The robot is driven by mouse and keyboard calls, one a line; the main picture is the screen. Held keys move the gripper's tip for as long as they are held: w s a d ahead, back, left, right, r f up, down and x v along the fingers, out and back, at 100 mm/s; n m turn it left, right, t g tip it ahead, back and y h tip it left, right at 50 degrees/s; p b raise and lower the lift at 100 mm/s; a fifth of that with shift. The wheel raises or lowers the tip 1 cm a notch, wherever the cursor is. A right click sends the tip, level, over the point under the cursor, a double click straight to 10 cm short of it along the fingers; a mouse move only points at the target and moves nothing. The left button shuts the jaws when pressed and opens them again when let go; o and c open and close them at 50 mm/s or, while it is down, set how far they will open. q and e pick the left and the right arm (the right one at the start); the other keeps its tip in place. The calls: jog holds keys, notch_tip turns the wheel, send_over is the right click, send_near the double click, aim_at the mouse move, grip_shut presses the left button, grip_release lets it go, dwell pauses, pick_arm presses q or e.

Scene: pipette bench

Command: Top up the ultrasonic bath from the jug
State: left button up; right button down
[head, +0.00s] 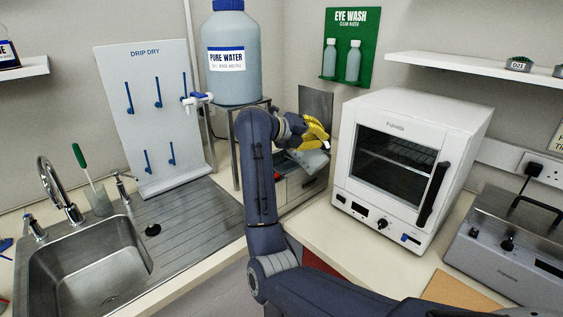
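My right arm reaches in from the bottom. Its gripper with yellow fingers (316,133) is in front of the metal panel beside the white oven. I cannot tell whether the fingers are open or hold anything. Just below the fingers is a grey, partly hidden item (312,160), above a low grey unit (300,187); I cannot tell what either is. A steel box with a black lid handle and a knob (508,246) stands at the right edge; it may be the ultrasonic bath. No jug can be made out. My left gripper is out of view.
A large pure water container (231,88) with a tap stands on a metal stand. A white oven (408,165) stands right of the gripper. A steel sink (85,268), a ribbed drainer (190,228) and a drip-dry board (150,125) are at left. An orange-brown mat (455,290) lies in front.

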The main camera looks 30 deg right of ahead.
jog(key=shift+w+a+n+g+h, duration=0.15)
jog(key=shift+w+a+n+g, duration=0.1)
jog(key=shift+w+n, duration=0.2)
jog(key=shift+w+a+n+g+h, duration=0.15)
jog(key=shift+w+n+g, duration=0.15)
jog(key=shift+w, duration=0.2)
jog(key=shift+w+a+r+n, duration=0.15)
jog(key=shift+w+a+n, duration=0.1)
jog(key=shift+w, duration=0.55)
jog(key=shift+s, duration=0.25)
jog(key=s+m, duration=0.1)
jog(key=s+d+m+t+y, duration=0.1)
jog(key=s, duration=0.1)
jog(key=shift+f+m+t, duration=0.2)
jog(key=shift+m+t, duration=0.05)
jog(key=shift+m, duration=0.05)
jog(key=shift+s+d, duration=0.1)
jog(key=shift+d, duration=0.1)
jog(key=shift+s+d+f+m+t, duration=0.1)
jog(key=shift+s+f+m+t, duration=0.1)
jog(key=shift+s+m+t, duration=0.3)
jog(key=shift+w, duration=0.1)
dwell(0.3)
